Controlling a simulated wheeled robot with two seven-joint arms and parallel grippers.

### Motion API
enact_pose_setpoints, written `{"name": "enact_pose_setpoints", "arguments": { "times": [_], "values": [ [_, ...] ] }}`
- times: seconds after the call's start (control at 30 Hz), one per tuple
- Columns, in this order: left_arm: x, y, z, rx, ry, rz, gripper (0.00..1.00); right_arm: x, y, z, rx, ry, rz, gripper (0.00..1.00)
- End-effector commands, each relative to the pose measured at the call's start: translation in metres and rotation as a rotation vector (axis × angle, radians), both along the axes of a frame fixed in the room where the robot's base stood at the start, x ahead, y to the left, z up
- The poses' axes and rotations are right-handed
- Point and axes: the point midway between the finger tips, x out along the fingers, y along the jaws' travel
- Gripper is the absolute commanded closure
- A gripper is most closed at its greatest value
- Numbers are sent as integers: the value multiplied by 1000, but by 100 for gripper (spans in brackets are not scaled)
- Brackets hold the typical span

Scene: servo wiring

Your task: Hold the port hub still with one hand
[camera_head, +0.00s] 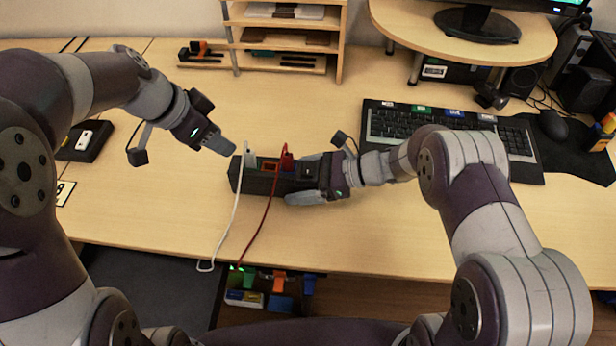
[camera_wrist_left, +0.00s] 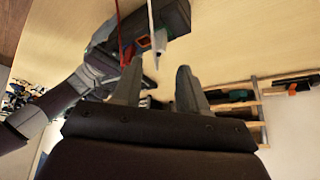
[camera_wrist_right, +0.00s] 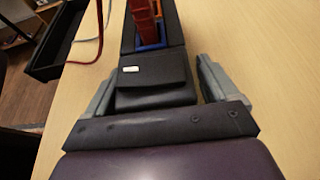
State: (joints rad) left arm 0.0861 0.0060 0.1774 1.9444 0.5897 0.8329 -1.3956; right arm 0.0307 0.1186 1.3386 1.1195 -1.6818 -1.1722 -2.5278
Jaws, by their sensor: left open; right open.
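The port hub (camera_head: 240,180) is a long black block on the desk, also in the left wrist view (camera_wrist_left: 176,18) and right wrist view (camera_wrist_right: 152,82). A white plug (camera_head: 250,157) and a red plug (camera_head: 287,158) stand in it, with an orange-rimmed and a blue-rimmed port. My right gripper (camera_head: 305,180) is open at the hub's right end, its fingers on either side. In the right wrist view a gap shows between the hub and the right finger; the left finger is close beside it. My left gripper (camera_head: 228,148) is open and empty, above and left of the hub.
A white cable (camera_head: 232,222) and a red cable (camera_head: 259,228) run over the desk's front edge. A keyboard (camera_head: 400,130) lies to the right. A wooden shelf (camera_head: 335,60) stands behind. A black box (camera_head: 84,141) sits at left.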

Motion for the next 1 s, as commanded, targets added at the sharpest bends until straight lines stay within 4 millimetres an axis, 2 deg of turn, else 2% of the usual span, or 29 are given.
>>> {"name": "enact_pose_setpoints", "arguments": {
  "times": [0.07,0.23,0.27,0.33,0.4,0.47,0.5,0.57,0.73,0.9,1.0],
  "values": [
    [0,0,0,0,0,0,57,0,0,0,0,0,0,16],
    [0,0,0,0,0,0,57,0,0,0,0,0,0,71],
    [0,0,0,0,0,0,57,0,0,0,0,0,0,74],
    [0,-1,0,0,0,-2,47,0,0,0,0,0,0,74],
    [-2,-10,2,1,-4,-28,47,0,0,0,0,0,0,74],
    [-7,-30,6,6,-18,-87,47,0,0,0,0,0,0,74],
    [-14,-47,9,44,-34,-165,47,0,0,0,0,0,0,74],
    [-23,-60,12,108,-16,-144,47,0,0,0,-1,0,0,74],
    [-25,-60,18,169,34,199,47,0,0,0,0,0,0,74],
    [-14,-43,23,131,55,567,47,0,0,1,0,0,0,74],
    [-12,-39,23,91,72,704,47,0,0,1,0,0,0,74]
  ]
}}
